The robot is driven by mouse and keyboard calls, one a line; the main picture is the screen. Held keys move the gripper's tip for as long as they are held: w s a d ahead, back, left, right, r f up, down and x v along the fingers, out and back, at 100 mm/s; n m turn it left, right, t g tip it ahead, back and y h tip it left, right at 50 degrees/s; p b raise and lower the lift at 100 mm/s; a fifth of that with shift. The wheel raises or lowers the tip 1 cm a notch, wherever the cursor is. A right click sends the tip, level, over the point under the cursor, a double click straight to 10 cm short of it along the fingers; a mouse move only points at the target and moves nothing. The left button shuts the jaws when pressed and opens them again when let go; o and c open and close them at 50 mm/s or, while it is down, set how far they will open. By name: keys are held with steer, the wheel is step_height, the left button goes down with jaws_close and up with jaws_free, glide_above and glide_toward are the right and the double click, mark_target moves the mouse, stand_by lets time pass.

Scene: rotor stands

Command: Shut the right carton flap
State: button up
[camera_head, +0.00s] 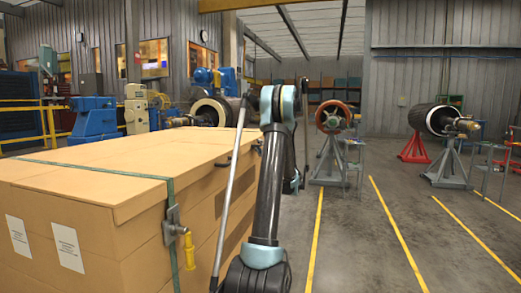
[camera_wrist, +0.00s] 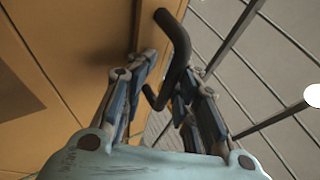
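A large cardboard carton (camera_head: 90,225) fills the left of the head view. Its top panels (camera_head: 100,180) look flat or nearly so; I cannot tell whether the right one is fully down. In the wrist view, the brown carton face (camera_wrist: 75,40) fills the upper left, with a bent black handle (camera_wrist: 178,40) standing out from it. My gripper (camera_wrist: 165,75) is open, with one finger on each side of the handle's lower part. No firm grip on the handle shows. In the head view, my gripper is hidden behind my arm.
A green strap and a metal latch with a yellow grip (camera_head: 189,250) are on the carton's near side. Rotors on stands (camera_head: 450,165) are at the right. The floor (camera_head: 370,240) with yellow lines is clear between.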

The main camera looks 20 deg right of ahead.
steer(key=shift+a+r, duration=0.1)
stand_by(0.3)
steer(key=shift+s, duration=0.25)
steer(key=v, duration=1.1)
steer(key=shift+d+f, duration=0.3)
steer(key=shift+f, duration=0.05)
steer(key=shift+s, duration=0.1)
